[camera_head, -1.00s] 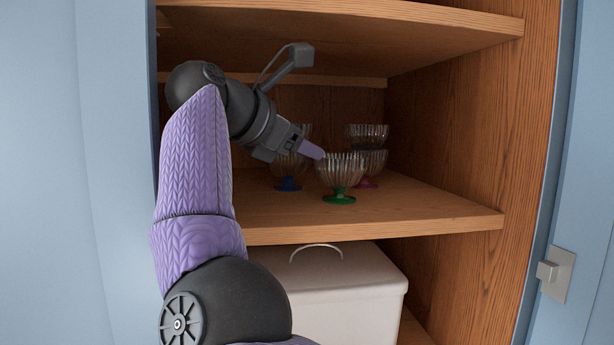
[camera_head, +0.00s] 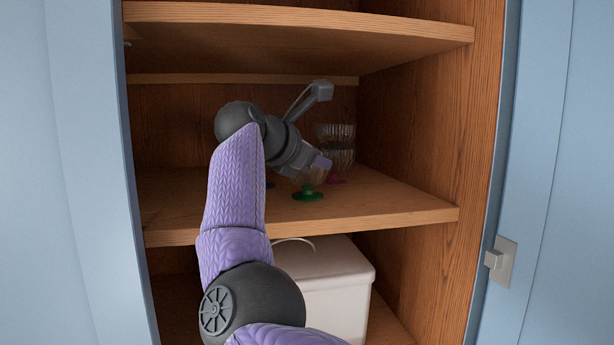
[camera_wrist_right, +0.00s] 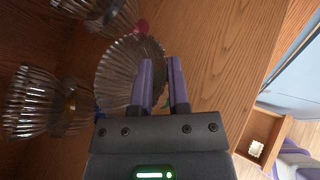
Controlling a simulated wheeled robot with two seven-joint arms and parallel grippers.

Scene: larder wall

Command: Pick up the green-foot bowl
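The green-foot bowl is clear ribbed glass and stands on the middle shelf. In the head view its green foot (camera_head: 308,193) shows, and my gripper hides much of its body. In the right wrist view its glass body (camera_wrist_right: 128,72) lies at the fingers, with a bit of green foot beyond them. My right gripper (camera_head: 321,163) is at the bowl's upper part; in the wrist view its two purple fingers (camera_wrist_right: 160,62) are apart, with the bowl's rim reaching between them. I see no grip closed on the glass. My left gripper is out of view.
Right behind stand stacked glass bowls (camera_head: 336,142) with a pink foot. More glass bowls (camera_wrist_right: 40,105) stand close at left in the wrist view, by a blue foot. The shelf (camera_head: 400,203) is free at right. A white lidded box (camera_head: 335,295) stands below.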

